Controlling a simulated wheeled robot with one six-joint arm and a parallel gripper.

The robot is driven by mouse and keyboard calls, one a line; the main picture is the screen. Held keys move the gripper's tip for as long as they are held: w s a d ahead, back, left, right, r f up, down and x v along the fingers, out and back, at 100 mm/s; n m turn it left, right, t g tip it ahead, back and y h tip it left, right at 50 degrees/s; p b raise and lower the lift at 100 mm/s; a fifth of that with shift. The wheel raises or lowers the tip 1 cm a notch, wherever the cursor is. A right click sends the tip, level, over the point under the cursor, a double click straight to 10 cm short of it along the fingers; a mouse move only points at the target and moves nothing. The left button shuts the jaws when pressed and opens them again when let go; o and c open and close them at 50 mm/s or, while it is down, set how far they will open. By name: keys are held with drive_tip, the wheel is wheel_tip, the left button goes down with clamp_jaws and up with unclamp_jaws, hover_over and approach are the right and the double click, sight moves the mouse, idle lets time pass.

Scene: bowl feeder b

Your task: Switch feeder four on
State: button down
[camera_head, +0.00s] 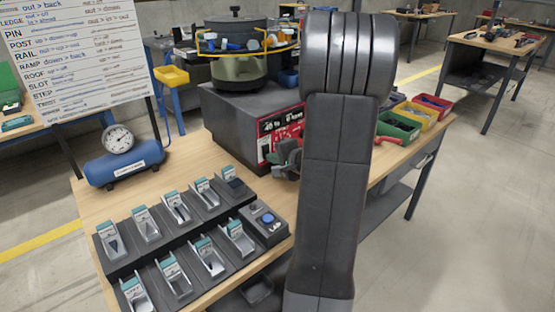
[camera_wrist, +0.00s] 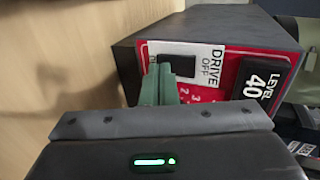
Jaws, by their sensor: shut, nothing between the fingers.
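The bowl feeder stands on the table with its round bowl (camera_head: 238,68) on a dark grey base box (camera_head: 240,112). Its red front panel (camera_head: 280,130) also shows in the wrist view (camera_wrist: 225,90), with a white label (camera_wrist: 213,62) reading "DRIVE OFF" and a black readout (camera_wrist: 262,83) reading "LEVEL 40". A black rectangle (camera_wrist: 180,60) lies beside the label. My gripper (camera_head: 288,158) is at the panel, partly hidden by my arm. In the wrist view its green fingers (camera_wrist: 163,85) are shut and empty, just in front of the panel; contact cannot be told.
A tray (camera_head: 165,245) of several silver pieces and a small control box (camera_head: 265,220) lie at the table's front. A blue tank with a gauge (camera_head: 120,165) stands left. Several bins (camera_head: 398,126) stand right. A written board (camera_head: 85,50) is behind.

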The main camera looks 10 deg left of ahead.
drive_tip(key=shift+w+a+f+b, duration=0.1)
drive_tip(key=shift+w+b, duration=0.05)
drive_tip(key=shift+b, duration=0.9)
drive_tip(key=shift+r, duration=0.2)
drive_tip(key=shift+r+p, duration=0.35)
drive_tip(key=shift+r, duration=0.3)
